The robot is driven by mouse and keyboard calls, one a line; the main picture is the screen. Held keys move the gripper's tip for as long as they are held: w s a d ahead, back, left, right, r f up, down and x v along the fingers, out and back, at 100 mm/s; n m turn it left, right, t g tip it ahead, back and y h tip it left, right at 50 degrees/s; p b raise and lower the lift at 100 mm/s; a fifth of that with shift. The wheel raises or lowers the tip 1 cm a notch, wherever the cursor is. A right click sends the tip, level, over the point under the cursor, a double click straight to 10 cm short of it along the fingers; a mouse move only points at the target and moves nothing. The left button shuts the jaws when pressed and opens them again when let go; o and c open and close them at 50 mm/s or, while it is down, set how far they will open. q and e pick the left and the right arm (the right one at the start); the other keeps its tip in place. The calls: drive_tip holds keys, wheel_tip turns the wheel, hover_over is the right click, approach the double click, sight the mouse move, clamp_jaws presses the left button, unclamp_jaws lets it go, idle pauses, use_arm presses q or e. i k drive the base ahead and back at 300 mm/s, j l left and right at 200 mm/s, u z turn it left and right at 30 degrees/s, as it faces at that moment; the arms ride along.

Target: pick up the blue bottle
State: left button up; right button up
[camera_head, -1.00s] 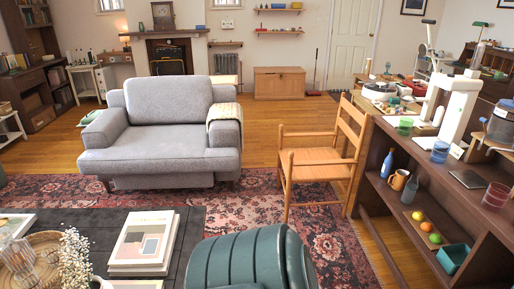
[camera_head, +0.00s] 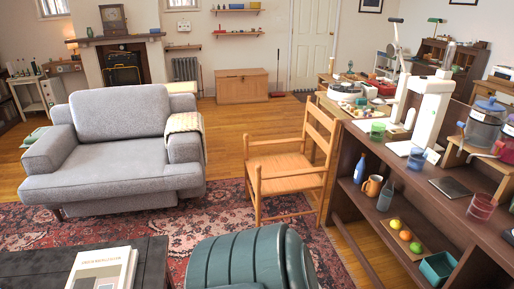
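The blue bottle (camera_head: 360,168) stands upright on the lower shelf of the dark wooden shelf unit at the right. It is slim with a narrow neck.
A wooden armchair (camera_head: 287,166) stands left of the shelf unit (camera_head: 346,205). A grey sofa (camera_head: 118,145) is farther left. Rug and wooden floor lie between.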

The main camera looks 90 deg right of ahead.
sight(361, 166)
drive_tip(key=k+l, duration=0.1)
drive_tip(key=l, duration=0.85)
drive_tip(key=k+l+z, duration=0.15)
drive_tip(key=l, duration=0.75)
drive_tip(key=l+u, duration=0.75)
drive_tip(key=l, duration=0.2)
drive_tip(key=k+l+u, duration=0.1)
drive_tip(key=l+u, duration=0.85)
drive_tip(key=l+z, duration=0.1)
drive_tip(key=z, duration=0.7)
drive_tip(key=i+z, duration=0.1)
drive_tip(key=z, duration=1.25)
drive_tip(key=i+z, duration=0.1)
drive_tip(key=z, duration=1.25)
drive_tip(key=j+z, duration=0.1)
drive_tip(key=z, duration=0.55)
drive_tip(key=j+z, duration=0.1)
drive_tip(key=z, duration=0.6)
drive_tip(key=j+z, duration=0.15)
drive_tip(key=z, duration=0.5)
drive_tip(key=i, duration=0.05)
